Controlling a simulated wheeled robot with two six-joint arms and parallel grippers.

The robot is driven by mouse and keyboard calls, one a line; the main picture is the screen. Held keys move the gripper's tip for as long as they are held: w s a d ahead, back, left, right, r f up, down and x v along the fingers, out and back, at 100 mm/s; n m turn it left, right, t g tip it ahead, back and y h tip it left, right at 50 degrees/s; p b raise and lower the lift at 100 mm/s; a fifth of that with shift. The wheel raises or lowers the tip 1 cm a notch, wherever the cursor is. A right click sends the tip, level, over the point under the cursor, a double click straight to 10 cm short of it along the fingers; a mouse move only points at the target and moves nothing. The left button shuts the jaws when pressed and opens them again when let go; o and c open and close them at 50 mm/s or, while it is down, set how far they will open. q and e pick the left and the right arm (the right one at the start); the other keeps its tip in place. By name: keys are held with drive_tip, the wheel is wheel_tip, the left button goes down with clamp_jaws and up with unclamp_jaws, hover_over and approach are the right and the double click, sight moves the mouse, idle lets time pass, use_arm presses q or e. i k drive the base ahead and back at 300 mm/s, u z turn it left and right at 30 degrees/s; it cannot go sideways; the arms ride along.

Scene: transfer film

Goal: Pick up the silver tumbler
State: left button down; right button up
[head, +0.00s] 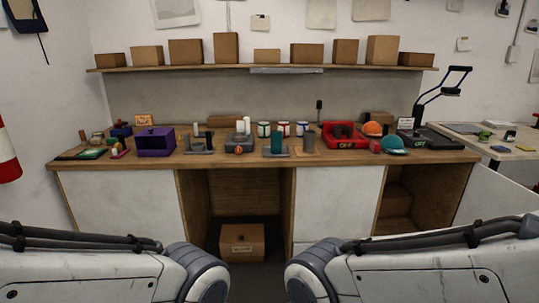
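A long wooden workbench (330,158) stands ahead of me, with many small items along its top. I cannot pick out a silver tumbler for certain at this distance. Upright cylinders stand near the middle: a teal one (279,143), a brownish one (308,142) and a dark one (210,140). Pale cylinders (246,125) stand behind a small grey device (239,144). My two arms show at the bottom left and bottom right, well short of the bench. Neither gripper is in the picture.
A purple box (154,142), a red crate (345,142), several mugs (263,129), an orange cap (372,128), a teal cap (394,142) and a black press (425,138) crowd the bench. A shelf of cardboard boxes (225,47) hangs above. A carton (242,241) sits in the opening below.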

sight(309, 136)
drive_tip(key=i, duration=2.8)
drive_tip(key=z, duration=1.1)
drive_tip(key=i, duration=0.7)
drive_tip(key=u, duration=0.5)
